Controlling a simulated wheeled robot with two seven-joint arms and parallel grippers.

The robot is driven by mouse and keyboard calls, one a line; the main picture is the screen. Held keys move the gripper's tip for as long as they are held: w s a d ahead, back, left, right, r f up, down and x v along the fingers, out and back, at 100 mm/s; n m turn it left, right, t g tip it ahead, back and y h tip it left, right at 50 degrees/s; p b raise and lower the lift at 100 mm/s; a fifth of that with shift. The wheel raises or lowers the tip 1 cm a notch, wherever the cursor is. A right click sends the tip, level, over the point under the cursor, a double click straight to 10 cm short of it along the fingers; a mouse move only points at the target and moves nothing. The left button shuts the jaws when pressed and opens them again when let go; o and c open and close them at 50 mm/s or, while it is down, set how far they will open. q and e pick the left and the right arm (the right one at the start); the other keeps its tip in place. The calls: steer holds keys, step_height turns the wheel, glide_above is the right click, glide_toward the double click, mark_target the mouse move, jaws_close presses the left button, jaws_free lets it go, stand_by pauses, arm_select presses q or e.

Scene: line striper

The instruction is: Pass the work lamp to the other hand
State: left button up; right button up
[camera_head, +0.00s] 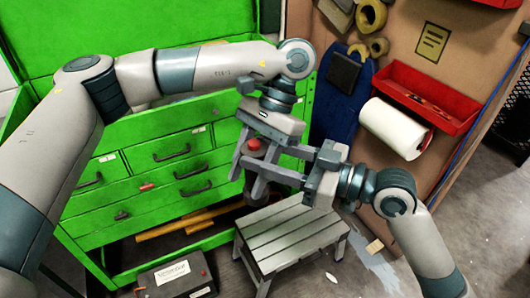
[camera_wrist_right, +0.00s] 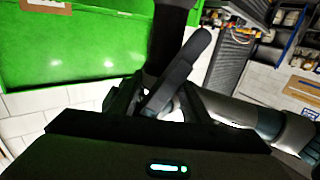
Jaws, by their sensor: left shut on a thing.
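The work lamp (camera_head: 254,146) has a red top and a dark grey lower part, and hangs upright in front of the green cabinet. My left gripper (camera_head: 246,174) reaches down from above and is shut on it. My right gripper (camera_head: 262,160) comes in from the right, its fingers apart on either side of the lamp. The fingers of both grippers cross and hide much of the lamp's middle. In the right wrist view, a dark upright part that looks like the lamp (camera_wrist_right: 172,42) stands between my right fingers. A grey slanted bar beside it looks like a left finger.
A slatted grey stool (camera_head: 290,236) stands below the grippers. A black battery-like box (camera_head: 176,276) is on the floor. The green drawer cabinet (camera_head: 150,130) is close behind. A red wall tray (camera_head: 428,95) and white roll (camera_head: 393,128) are at the right.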

mark_target(261, 143)
arm_select(q)
steer(key=o, duration=1.4)
steer(key=shift+c, duration=0.2)
steer(key=shift+r, duration=0.1)
steer(key=v, duration=1.1)
steer(key=shift+w+d+r, duration=0.15)
steer(key=shift+w+r, duration=0.05)
steer(key=shift+r, duration=0.15)
